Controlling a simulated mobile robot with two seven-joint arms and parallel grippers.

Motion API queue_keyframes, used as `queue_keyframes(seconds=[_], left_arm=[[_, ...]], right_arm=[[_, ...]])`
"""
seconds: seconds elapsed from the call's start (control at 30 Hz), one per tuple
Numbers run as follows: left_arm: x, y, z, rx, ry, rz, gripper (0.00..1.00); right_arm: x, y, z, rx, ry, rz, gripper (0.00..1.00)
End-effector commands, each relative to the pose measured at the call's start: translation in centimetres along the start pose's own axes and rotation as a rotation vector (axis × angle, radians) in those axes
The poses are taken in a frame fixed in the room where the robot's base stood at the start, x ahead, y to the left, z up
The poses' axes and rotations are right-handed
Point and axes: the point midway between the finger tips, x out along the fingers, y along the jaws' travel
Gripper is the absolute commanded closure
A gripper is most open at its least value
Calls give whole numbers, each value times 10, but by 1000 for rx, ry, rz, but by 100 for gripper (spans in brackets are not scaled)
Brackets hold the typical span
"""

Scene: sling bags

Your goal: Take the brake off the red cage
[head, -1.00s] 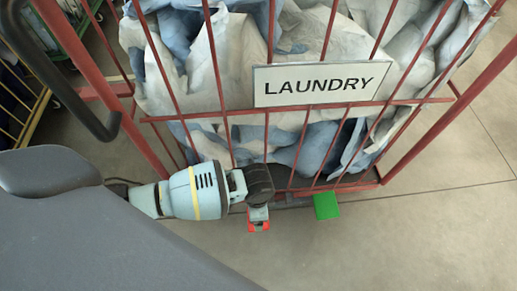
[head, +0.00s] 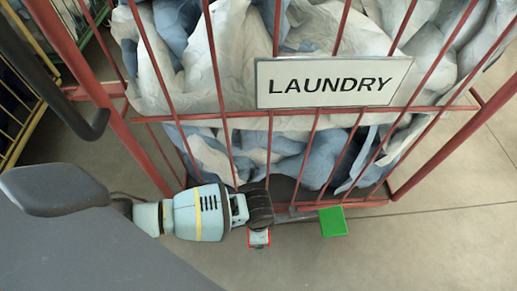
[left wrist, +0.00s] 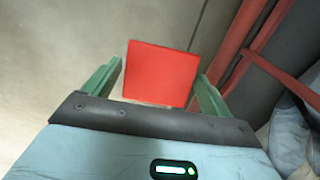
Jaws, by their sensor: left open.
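The red cage (head: 270,115) stands in front of me, filled with white and blue laundry (head: 295,160). A flat red pedal (head: 259,238) and a flat green pedal (head: 333,222) stick out at its bottom edge, red left of green. My left gripper (head: 259,243) is low at the cage's base, over the red pedal. In the left wrist view, the red pedal (left wrist: 160,73) shows between the two green fingers, which are spread apart with gaps beside it. I cannot tell whether the fingers touch it. My right gripper is not in view.
A white "LAUNDRY" sign (head: 333,82) hangs on the cage bars. Another cage with yellow bars (head: 27,125) stands at the left edge. A dark curved bar (head: 60,90) shows at upper left. The grey floor (head: 400,250) in front and right is clear.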

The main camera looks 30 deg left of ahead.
Motion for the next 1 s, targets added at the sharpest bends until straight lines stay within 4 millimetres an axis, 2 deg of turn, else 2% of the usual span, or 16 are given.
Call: queue_keyframes(seconds=[0.13,0.5,0.77,1.0], left_arm=[[-1,0,0,0,1,0,18],[-1,0,0,0,1,0,66],[-6,0,-1,0,-27,0,66],[-21,0,-2,-1,-140,0,66]], right_arm=[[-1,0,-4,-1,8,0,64],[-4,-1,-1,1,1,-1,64],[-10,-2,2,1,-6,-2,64],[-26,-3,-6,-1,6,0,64]])
